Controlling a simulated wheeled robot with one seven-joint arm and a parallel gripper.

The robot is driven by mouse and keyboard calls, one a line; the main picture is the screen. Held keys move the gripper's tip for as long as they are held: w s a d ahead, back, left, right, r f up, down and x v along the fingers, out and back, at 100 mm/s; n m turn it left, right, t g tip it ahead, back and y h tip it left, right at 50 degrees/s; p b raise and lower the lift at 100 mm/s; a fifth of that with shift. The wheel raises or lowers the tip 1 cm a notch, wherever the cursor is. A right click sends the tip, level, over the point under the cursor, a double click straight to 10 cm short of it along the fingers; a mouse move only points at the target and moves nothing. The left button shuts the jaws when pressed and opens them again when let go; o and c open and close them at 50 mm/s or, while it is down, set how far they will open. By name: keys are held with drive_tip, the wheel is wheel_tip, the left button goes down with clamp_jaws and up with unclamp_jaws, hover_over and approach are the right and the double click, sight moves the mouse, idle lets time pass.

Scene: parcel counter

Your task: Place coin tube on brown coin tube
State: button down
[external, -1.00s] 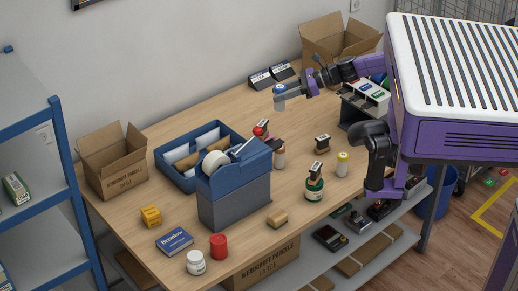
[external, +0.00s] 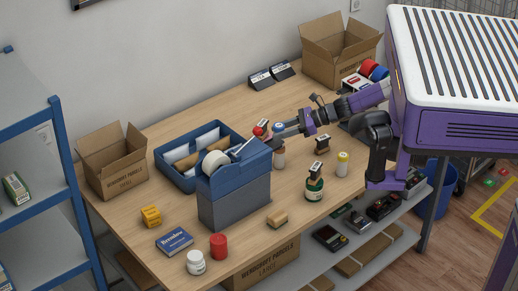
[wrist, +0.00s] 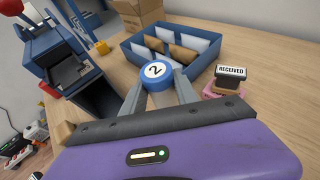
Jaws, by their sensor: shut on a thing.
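My gripper (external: 282,132) is shut on a coin tube with a blue cap (external: 279,127). In the wrist view the cap (wrist: 156,71) shows a "2" between the fingers (wrist: 160,92). The tube is upright. In the external view the brown coin tube (external: 279,160) stands on the table directly below it in the picture, beside the blue-grey tape dispenser. Whether the two tubes touch cannot be told. In the wrist view the brown coin tube is hidden behind the held tube and gripper.
The tape dispenser (external: 235,190) stands close on the left. A blue tray (external: 163,172) with envelopes lies behind it. A RECEIVED stamp (wrist: 231,74) is close by.

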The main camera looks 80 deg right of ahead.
drive_tip(key=shift+f, duration=0.15)
drive_tip(key=c, duration=0.9)
unclamp_jaws()
drive_tip(key=shift+c, duration=0.2)
drive_tip(key=shift+r, duration=0.2)
drive_tip(key=b+v, duration=0.2)
drive_tip(key=v, duration=1)
drive_tip(key=shift+f, duration=0.1)
